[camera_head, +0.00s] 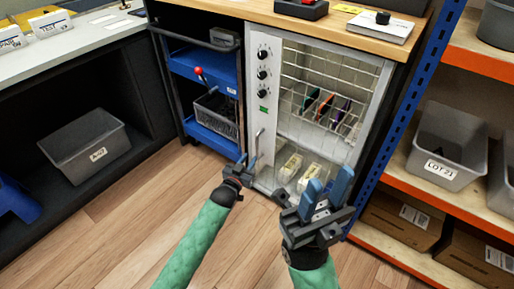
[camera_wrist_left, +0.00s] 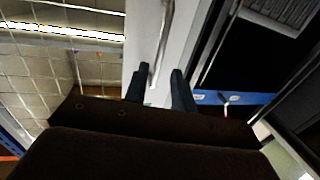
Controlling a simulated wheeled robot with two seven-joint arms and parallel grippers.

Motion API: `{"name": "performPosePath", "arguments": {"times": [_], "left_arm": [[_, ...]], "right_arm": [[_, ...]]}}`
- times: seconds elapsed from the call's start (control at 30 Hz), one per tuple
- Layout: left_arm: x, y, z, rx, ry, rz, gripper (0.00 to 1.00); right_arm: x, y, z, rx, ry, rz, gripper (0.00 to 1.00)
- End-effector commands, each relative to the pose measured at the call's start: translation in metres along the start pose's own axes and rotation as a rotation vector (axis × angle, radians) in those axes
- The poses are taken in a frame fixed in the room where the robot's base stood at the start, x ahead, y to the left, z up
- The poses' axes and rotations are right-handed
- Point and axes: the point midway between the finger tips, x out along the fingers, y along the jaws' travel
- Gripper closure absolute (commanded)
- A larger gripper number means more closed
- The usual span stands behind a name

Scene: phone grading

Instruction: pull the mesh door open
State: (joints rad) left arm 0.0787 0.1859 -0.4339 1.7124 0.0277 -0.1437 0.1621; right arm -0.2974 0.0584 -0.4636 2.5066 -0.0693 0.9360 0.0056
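The mesh door (camera_head: 325,85) is a wire grid on the front of the white cabinet and looks shut. A slim metal bar handle (camera_head: 258,141) stands upright on the front's left side; it also shows in the left wrist view (camera_wrist_left: 162,45). My left gripper (camera_head: 249,164) is at the handle's lower end. In the left wrist view its two dark fingers (camera_wrist_left: 161,88) are apart, with the handle's lower part between them and gaps visible. My right gripper (camera_head: 329,187) is in front of the cabinet's lower right, its blue fingers apart and empty.
Colored phones (camera_head: 328,105) stand in a rack behind the mesh, with pale trays (camera_head: 290,167) below. A blue cart (camera_head: 212,140) stands close on the left. An orange-edged shelf with a grey LOT bin (camera_head: 447,150) is on the right. The wooden floor (camera_head: 130,215) is clear in front.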

Motion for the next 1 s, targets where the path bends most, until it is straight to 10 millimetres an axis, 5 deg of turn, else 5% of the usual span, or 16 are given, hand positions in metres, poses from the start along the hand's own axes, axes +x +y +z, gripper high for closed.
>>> {"name": "performPosePath", "arguments": {"times": [0.17, 0.7, 1.0], "left_arm": [[0.007, 0.0, -0.001, -0.011, 0.011, 0.002, 0.74], [0.072, 0.001, -0.002, -0.01, 0.01, 0.002, 0.74], [0.078, 0.001, -0.002, -0.01, 0.009, 0.002, 0.74]], "right_arm": [[-0.002, 0.0, -0.004, 0.004, 0.022, 0.001, 0.64], [-0.01, -0.004, 0.0, 0.044, 0.03, 0.016, 0.64], [-0.01, -0.005, 0.0, 0.049, 0.03, 0.018, 0.64]]}}
